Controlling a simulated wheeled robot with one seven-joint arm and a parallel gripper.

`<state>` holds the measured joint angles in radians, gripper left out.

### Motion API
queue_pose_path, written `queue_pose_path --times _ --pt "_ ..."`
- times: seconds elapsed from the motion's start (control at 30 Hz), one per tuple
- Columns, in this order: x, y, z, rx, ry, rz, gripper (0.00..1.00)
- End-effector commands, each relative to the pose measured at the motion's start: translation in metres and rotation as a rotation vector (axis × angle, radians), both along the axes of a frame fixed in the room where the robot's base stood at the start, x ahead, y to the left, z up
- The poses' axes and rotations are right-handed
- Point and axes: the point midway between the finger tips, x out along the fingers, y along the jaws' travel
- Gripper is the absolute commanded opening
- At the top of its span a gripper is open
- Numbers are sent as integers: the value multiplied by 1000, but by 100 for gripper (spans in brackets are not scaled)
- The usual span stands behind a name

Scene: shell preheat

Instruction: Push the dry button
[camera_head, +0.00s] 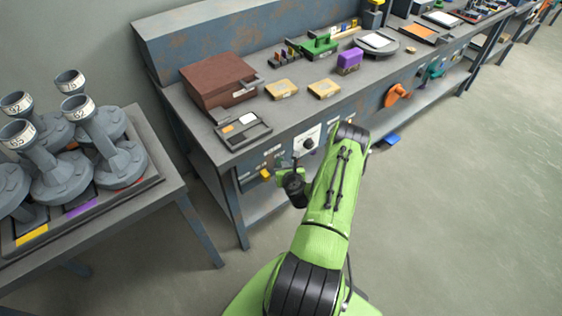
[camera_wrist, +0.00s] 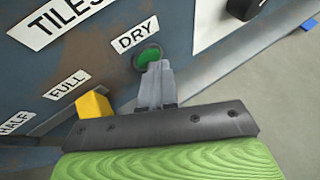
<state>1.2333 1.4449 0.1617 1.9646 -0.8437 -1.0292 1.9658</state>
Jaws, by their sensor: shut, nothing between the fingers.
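The dry button is a round green button (camera_wrist: 148,57) on the blue-grey front panel, just below and right of the DRY label (camera_wrist: 135,35) in the wrist view. My gripper (camera_wrist: 158,66) is shut and empty. Its fingertips overlap the lower part of the button in that view; I cannot tell whether they touch it.
A yellow lever (camera_wrist: 94,104) sticks out left of my fingers, near FULL and HALF labels. A black knob (camera_wrist: 243,8) on a white plate is to the right. A table with grey shells (camera_head: 95,150) stands left. The floor on the right is clear.

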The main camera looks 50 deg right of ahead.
Motion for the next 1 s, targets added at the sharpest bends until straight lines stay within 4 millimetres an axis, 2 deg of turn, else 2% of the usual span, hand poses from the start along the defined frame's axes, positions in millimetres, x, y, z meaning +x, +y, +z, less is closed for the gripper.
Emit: queue_pose_path --times 0.4,0.73,1.0 --pt "-15 3 -1 1 -2 0 0" --pt "-18 4 0 0 0 0 0" --pt "-44 9 -4 4 0 -4 0"
